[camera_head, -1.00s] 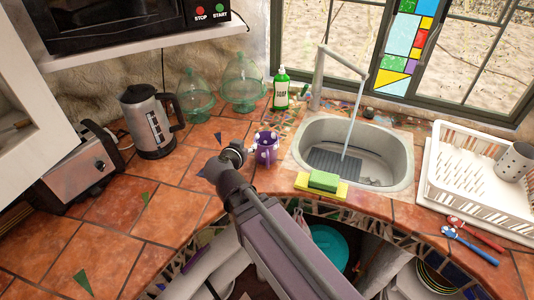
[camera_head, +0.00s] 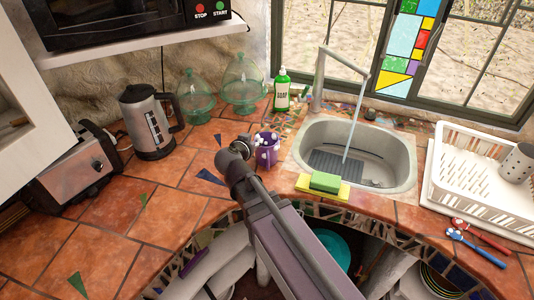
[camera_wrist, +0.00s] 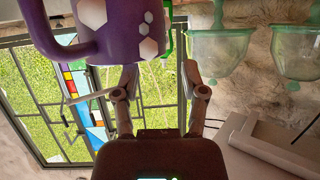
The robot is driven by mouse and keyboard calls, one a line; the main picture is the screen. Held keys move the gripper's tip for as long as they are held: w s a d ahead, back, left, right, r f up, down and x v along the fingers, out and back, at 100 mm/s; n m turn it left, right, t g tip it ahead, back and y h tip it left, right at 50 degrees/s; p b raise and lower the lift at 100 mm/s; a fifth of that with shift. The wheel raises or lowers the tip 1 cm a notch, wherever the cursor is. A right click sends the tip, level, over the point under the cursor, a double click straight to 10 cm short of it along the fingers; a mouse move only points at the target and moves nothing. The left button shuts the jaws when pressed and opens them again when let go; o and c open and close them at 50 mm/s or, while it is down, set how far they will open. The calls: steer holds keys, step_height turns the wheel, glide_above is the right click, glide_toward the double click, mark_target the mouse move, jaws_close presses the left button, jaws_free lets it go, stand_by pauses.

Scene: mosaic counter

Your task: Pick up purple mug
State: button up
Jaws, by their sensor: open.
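The purple mug (camera_head: 266,152) with white hexagons stands upright on the tiled counter, left of the sink. My gripper (camera_head: 243,147) is just left of the mug in the head view. In the wrist view my gripper (camera_wrist: 160,74) is open and empty. Its left fingertip looks close to the mug's edge; I cannot tell whether it touches.
A sink (camera_head: 354,152) with running water is right of the mug. A green and yellow sponge (camera_head: 324,183) lies on its front edge. A soap bottle (camera_head: 282,92) and glass domes (camera_head: 243,85) stand behind. A kettle (camera_head: 149,122) is left. Tiles in front are clear.

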mark_target(258, 135)
steer(key=shift+b+x, duration=0.75)
steer(key=shift+x, duration=1.45)
jaws_close()
